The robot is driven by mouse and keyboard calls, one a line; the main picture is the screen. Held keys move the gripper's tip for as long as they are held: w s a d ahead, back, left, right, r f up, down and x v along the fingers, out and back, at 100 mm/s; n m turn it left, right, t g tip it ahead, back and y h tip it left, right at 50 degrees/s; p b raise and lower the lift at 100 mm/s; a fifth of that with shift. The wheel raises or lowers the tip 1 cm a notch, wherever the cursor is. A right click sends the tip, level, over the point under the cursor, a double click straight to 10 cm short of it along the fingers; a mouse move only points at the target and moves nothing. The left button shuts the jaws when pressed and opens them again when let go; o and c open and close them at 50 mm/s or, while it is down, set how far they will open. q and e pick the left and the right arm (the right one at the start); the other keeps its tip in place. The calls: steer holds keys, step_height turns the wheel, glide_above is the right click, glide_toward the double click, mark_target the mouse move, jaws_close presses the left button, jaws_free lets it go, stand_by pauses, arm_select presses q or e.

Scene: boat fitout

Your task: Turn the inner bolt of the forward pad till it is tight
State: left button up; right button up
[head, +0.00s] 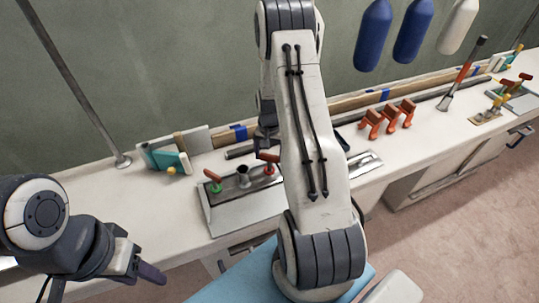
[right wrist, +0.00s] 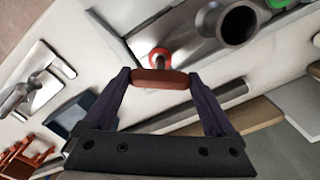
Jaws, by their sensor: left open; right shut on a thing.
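A grey metal pad (head: 226,219) lies on the white bench, with an upright hollow post (head: 243,177) in its middle. On its left is a bolt with a green collar and a reddish handle (head: 213,176). On its right is a bolt with a red collar and a brown-red T-handle (head: 268,157). My right gripper (right wrist: 160,79) is shut on this T-handle, one finger at each end; its red collar (right wrist: 160,57) shows just beyond. In the head view my right arm partly hides that gripper. My left gripper (head: 146,268) is open and empty at the lower left, apart from the pad.
Orange clamps (head: 388,119) stand along the bench to the right. Another fitting with red handles (head: 515,86) is at the far right. Blocks (head: 168,158) and long strips lie along the wall. Blue and white fenders (head: 414,30) hang above. A thin post (head: 85,92) rises at left.

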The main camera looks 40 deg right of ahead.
steer(key=shift+w+r+m, duration=0.1)
steer(key=shift+r+m, duration=0.05)
steer(key=shift+m, duration=0.65)
steer(key=shift+r+m, duration=0.1)
steer(key=shift+m, duration=0.7)
steer(key=shift+d, duration=0.1)
steer(key=o, duration=1.1)
steer(key=shift+c, duration=0.2)
step_height(320, 180, up, 10)
steer(key=b, duration=0.1)
steer(key=shift+r, duration=0.25)
